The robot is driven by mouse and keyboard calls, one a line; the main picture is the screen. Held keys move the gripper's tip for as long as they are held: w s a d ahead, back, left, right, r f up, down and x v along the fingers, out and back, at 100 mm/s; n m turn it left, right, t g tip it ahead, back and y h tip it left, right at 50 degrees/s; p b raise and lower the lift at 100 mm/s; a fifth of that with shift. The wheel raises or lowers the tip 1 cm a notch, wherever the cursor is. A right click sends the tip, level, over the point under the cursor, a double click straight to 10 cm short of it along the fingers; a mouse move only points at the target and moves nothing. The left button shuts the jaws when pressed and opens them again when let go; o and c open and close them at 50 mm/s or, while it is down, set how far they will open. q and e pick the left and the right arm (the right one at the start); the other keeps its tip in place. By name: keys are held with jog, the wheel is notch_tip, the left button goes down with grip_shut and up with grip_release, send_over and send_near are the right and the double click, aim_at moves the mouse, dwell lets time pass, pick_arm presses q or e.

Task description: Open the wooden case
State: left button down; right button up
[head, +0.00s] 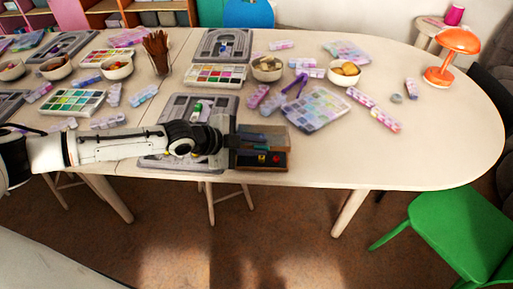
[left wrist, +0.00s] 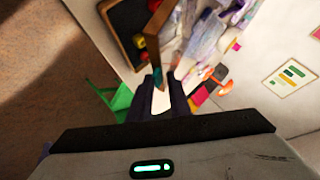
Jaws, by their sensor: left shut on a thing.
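The wooden case (head: 283,167) sits at the table's front edge, in front of my left gripper (head: 254,146). Its lid (head: 283,138) looks raised, and small red and yellow things show in the dark interior. In the left wrist view the case (left wrist: 109,10) is at the top, with a brown wooden panel (left wrist: 158,22) standing up at its right side. My left gripper (left wrist: 164,82) is shut on the lid, as far as I can tell; the exact contact is partly hidden. My right gripper is in neither view.
A grey bead board (head: 150,161) lies left of the case, under my left arm. Palettes, bead tubes and bowls (head: 267,72) spread behind it. An orange lamp (head: 453,55) stands at the right. The table right of the case is clear. A green chair (head: 450,235) stands at the lower right.

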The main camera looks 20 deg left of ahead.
pick_arm(q)
jog(key=shift+s+a+f, duration=0.1)
jog(key=shift+f, duration=0.05)
jog(key=shift+w+a+r+n+g, duration=0.2)
jog(key=shift+w+r, duration=0.1)
jog(key=shift+r, duration=0.15)
jog(key=shift+w+a+r+n+g, duration=0.1)
jog(key=shift+w+r+g, duration=0.1)
jog(key=shift+w+r, duration=0.15)
jog(key=shift+w+b, duration=0.2)
jog(key=shift+b, duration=0.55)
jog(key=shift+w+a+r+g, duration=0.1)
jog(key=shift+w+r+g, duration=0.05)
jog(key=shift+r+g, duration=0.2)
jog(key=shift+r, duration=0.3)
jog(key=shift+b, duration=0.3)
